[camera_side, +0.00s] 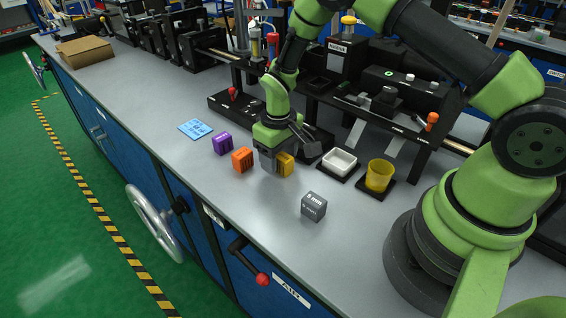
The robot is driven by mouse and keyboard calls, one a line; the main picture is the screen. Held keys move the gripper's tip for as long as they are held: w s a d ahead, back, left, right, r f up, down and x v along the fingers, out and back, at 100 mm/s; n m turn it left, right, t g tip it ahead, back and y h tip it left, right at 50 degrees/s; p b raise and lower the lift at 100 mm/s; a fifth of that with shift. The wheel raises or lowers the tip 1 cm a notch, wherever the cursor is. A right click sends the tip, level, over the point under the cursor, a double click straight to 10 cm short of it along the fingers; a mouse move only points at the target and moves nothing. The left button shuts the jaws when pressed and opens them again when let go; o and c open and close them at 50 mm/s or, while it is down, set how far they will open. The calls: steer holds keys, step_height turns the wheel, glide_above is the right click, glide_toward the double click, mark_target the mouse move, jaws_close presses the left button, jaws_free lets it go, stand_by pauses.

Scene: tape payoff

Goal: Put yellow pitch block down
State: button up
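The yellow pitch block (286,165) is at my gripper (277,163), low over the grey bench top, between the orange block and the grey block. A grey finger of my gripper covers the block's left part, and the block's right part shows beside it. My gripper points down. The far finger is hidden, so I cannot tell whether the fingers press on the block or stand slightly apart. The block looks upright and at or very near the bench surface; its lower edge is partly hidden.
An orange block (243,160) and a purple block (223,144) stand to the left. A grey block marked "5 mm" (314,206) is in front right. A white dish (340,161) and yellow cup (379,175) stand right. A blue card (195,128) lies far left. Black machinery stands behind.

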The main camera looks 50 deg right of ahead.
mark_target(281, 155)
jaws_close()
steer(key=r, duration=1)
steer(key=shift+s+r, duration=0.2)
steer(key=shift+s, duration=0.05)
steer(key=s+r, duration=0.6)
steer(key=s, duration=0.1)
steer(key=shift+s+r, duration=0.2)
steer(key=shift+r, duration=0.05)
